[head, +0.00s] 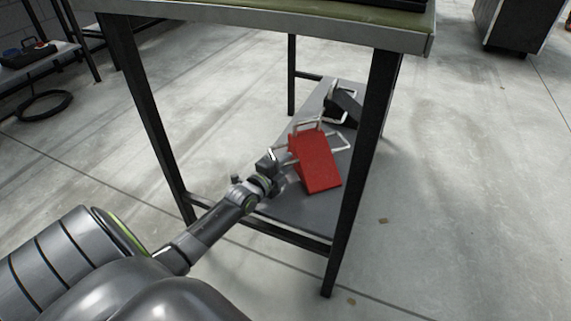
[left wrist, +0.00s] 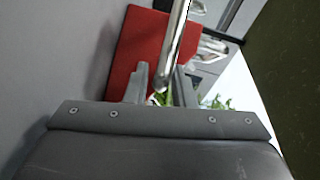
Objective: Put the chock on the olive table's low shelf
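The red chock (head: 316,162), a wedge with pale metal handles, is at the olive table's low shelf (head: 290,210). I cannot tell whether its underside touches the shelf. My left gripper (head: 276,168) is at the chock's left side. In the left wrist view, the chock (left wrist: 137,45) is beyond the fingers, and a metal handle bar runs between the close-set fingers of the left gripper (left wrist: 161,80), which appears shut on it. The olive table (head: 390,30) stands above, its top partly out of view. My right gripper is not in view.
A dark object (head: 346,106) with a pale handle sits farther back on the low shelf. Black table legs (head: 367,150) frame the shelf. A dark cabinet (head: 515,25) stands at the back right. Open concrete floor lies to the right.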

